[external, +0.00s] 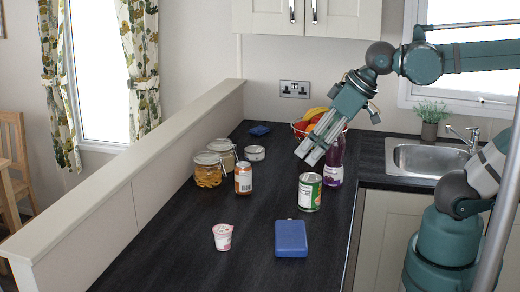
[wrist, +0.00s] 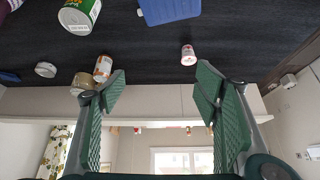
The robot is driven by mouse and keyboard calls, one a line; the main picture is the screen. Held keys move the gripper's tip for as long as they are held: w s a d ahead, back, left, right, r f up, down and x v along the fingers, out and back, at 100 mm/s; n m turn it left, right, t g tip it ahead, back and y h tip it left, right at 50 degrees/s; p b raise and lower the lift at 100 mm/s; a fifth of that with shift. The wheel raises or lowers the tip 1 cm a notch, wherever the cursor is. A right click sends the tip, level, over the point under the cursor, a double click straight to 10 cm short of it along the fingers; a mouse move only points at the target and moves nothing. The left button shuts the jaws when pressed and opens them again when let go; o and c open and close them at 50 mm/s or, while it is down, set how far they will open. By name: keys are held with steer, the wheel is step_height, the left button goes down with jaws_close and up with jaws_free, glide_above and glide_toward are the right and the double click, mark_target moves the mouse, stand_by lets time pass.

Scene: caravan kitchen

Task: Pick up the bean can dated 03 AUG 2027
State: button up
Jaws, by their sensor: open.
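A green can with a white band (external: 309,192) stands upright on the dark worktop, in front of the purple bottle. It also shows at the top left of the wrist view (wrist: 80,14), with small dark print on its pale end, too small to read. An orange and white can (external: 243,178) stands further left, beside the jars; it shows in the wrist view too (wrist: 103,68). I cannot read a date on either can. My gripper (external: 309,153) is above the worktop, tilted down to the left, above and behind the green can. Its fingers (wrist: 160,85) are apart with nothing between them.
A purple bottle (external: 336,168) stands close to the green can's right, with a fruit bowl (external: 300,128) behind. A blue box (external: 291,238) and a pink-white cup (external: 222,236) are in front. Glass jars (external: 208,170) stand by the left ledge. The sink (external: 425,158) is right.

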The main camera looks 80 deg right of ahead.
steer(key=d, duration=0.1)
steer(key=m+g+p, duration=0.7)
steer(key=m, duration=0.2)
glide_above(310, 178)
steer(key=f, duration=1.7)
steer(key=shift+d, duration=0.25)
steer(key=shift+f, duration=0.25)
steer(key=shift+f, duration=0.15)
steer(key=shift+f, duration=1.15)
steer(key=shift+f, duration=0.1)
steer(key=shift+f+b, duration=0.35)
steer(key=shift+f, duration=2.15)
steer(key=shift+c, duration=0.4)
